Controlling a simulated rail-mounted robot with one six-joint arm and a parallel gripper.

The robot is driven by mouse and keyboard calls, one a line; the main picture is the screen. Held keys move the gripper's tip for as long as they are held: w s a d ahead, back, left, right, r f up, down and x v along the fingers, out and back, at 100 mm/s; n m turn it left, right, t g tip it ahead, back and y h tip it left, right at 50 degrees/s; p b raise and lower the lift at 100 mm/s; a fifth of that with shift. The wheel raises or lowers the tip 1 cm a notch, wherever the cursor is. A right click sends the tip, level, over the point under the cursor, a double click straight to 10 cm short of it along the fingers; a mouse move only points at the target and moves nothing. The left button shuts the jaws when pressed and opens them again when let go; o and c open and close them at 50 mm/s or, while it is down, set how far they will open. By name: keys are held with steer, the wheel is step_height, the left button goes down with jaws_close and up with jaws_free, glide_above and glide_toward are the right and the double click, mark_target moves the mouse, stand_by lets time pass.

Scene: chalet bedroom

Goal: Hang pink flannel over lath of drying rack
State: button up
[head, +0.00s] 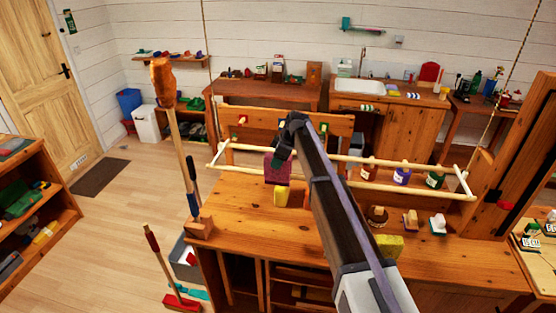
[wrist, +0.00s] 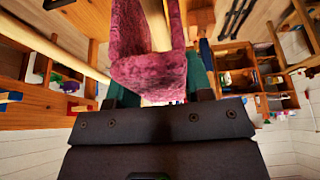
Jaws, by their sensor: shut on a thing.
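The pink flannel (head: 277,169) hangs from my gripper (head: 284,151) at the left part of the hanging drying rack. In the wrist view the flannel (wrist: 150,74) is folded in a U, pinched between the green fingers of my gripper (wrist: 160,88). A pale lath (wrist: 157,28) shows between its two flaps, so the cloth appears to straddle it; I cannot tell whether it rests on it. In the head view the flannel covers part of the front lath (head: 350,184). The back lath (head: 385,161) runs behind my arm.
The rack hangs on ropes (head: 206,50) above a wooden workbench (head: 235,205). A yellow block (head: 281,196) stands on the bench below the flannel. An upright orange-headed duster (head: 163,82) is at the left.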

steer(key=shift+f+b, duration=2.45)
steer(key=shift+f, duration=0.4)
